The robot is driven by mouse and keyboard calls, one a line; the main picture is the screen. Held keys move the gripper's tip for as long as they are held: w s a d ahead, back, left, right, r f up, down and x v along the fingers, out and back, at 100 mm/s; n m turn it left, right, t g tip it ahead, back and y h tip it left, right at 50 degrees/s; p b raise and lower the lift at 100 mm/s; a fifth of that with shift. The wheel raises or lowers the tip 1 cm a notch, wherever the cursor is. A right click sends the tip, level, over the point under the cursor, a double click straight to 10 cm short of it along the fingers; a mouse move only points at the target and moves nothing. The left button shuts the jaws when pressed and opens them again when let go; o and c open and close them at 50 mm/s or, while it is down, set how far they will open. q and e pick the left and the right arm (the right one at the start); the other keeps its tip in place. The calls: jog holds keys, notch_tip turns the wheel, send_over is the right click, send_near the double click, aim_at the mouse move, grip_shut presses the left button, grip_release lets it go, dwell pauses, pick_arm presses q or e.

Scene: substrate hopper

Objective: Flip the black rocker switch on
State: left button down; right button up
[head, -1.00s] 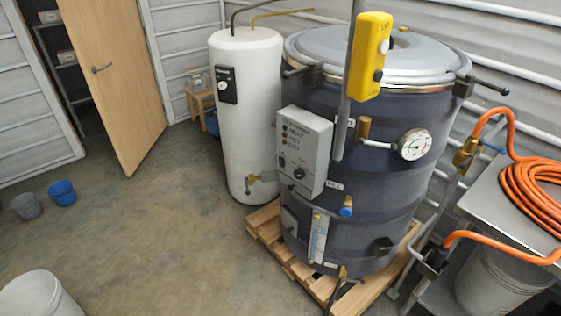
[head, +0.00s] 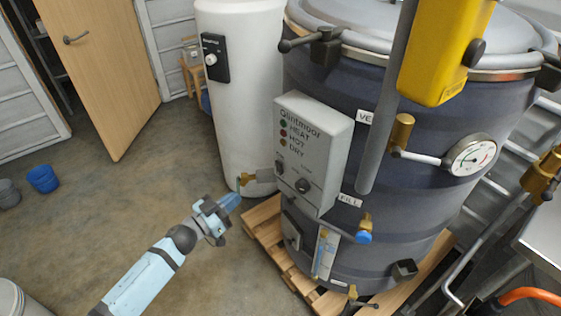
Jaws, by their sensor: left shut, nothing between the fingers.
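The grey control box (head: 312,150) is on the front of the dark blue vessel (head: 420,215). Its face carries lamps labelled HEAT, HOT and DRY. A small black switch (head: 280,168) is at the lower left of the face, with a round black knob (head: 302,185) to its right. I cannot tell from here which way the switch is set. My left gripper (head: 232,200) is shut and empty, below and left of the box and apart from it. My right gripper is not in view.
A yellow box (head: 443,50) hangs on a grey pole before the vessel. A white tank (head: 240,100) with a brass tap (head: 246,179) stands behind my left gripper. A wooden pallet (head: 268,226) lies under the vessel. The floor at left is mostly clear.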

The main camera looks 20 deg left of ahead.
aim_at(278, 164)
pick_arm(q)
jog(key=shift+w+r, duration=0.1)
jog(key=shift+w, duration=0.05)
jog(key=x, duration=1.4)
jog(key=shift+d, duration=0.1)
jog(key=shift+p, duration=0.35)
